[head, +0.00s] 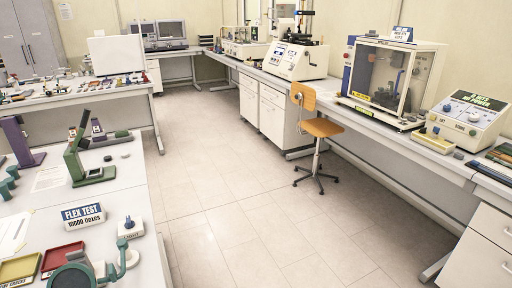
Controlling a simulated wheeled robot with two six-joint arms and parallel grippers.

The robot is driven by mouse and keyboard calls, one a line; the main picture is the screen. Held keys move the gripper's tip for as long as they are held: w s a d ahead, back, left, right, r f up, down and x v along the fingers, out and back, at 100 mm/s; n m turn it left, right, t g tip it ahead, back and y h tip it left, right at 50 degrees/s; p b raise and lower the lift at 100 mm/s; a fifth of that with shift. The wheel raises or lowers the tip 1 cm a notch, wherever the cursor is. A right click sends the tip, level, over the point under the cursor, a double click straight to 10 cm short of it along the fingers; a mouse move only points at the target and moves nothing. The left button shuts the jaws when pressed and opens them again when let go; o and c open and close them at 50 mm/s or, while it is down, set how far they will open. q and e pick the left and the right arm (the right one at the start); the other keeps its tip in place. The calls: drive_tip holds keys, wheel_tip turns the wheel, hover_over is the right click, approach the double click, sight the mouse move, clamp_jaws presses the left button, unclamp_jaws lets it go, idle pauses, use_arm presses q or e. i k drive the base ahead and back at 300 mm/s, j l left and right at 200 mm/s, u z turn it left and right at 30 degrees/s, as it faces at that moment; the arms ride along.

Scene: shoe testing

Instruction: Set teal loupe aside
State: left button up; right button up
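A teal round-headed piece (75,276) with a dark round face stands at the near edge of the left bench and is cut off by the bottom of the head view. It looks like the loupe. A teal jointed arm (121,258) rises beside its right side, apparently joined to it. Neither of my grippers shows in the head view.
On the left bench (125,178) are a red tray (62,256), a yellow tray (20,268), a "FLEX TEST" sign (83,215), a light switch box (131,228) and a green stand (77,160). The floor (240,215) is clear; an orange chair (322,127) stands at the right bench.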

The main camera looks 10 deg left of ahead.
sight(76, 274)
drive_tip(key=u, duration=1.35)
